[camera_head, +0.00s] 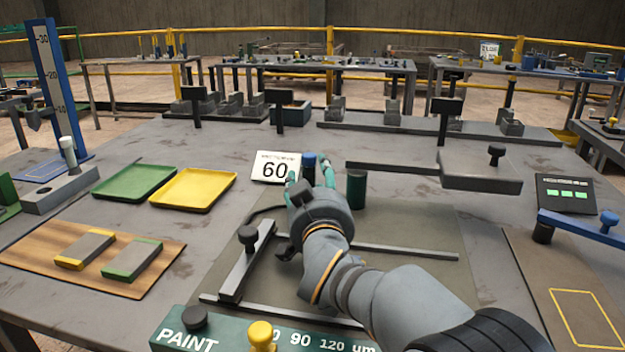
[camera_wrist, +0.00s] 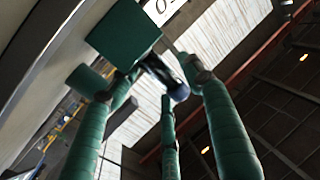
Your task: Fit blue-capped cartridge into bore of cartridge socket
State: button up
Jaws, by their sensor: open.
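The blue-capped cartridge (camera_head: 310,160) shows its blue top and a bit of dark body just beyond my gripper (camera_head: 311,177), between the teal fingers. My gripper is open, with a finger on either side of the cartridge in this view. In the wrist view a dark piece with a rounded blue end (camera_wrist: 179,92) lies among the fingers of my gripper (camera_wrist: 160,80); I cannot tell whether they touch it. A dark green upright cylinder (camera_head: 356,190) stands just right of the fingers. It may be the cartridge socket; its bore cannot be made out. The cartridge's lower part is hidden.
Green (camera_head: 135,183) and yellow (camera_head: 193,189) trays lie farther left. A grey bar (camera_head: 246,262) with a black knob and a grey block (camera_head: 480,172) flank the mat. A green "PAINT" box (camera_head: 260,335) is in front.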

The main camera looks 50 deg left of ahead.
jog(key=shift+f, duration=0.1)
jog(key=shift+s+r+p, duration=0.1)
jog(key=shift+r+p, duration=0.7)
jog(key=shift+p, duration=0.1)
jog(key=b+v, duration=0.1)
jog(key=v, duration=1.1)
jog(key=shift+f, duration=0.15)
jog(key=x, duration=1.2)
jog(key=shift+w+a+f, duration=0.1)
jog(key=shift+w, duration=0.1)
jog(key=shift+f, duration=0.4)
jog(key=shift+s, duration=0.1)
jog(key=shift+r, duration=0.1)
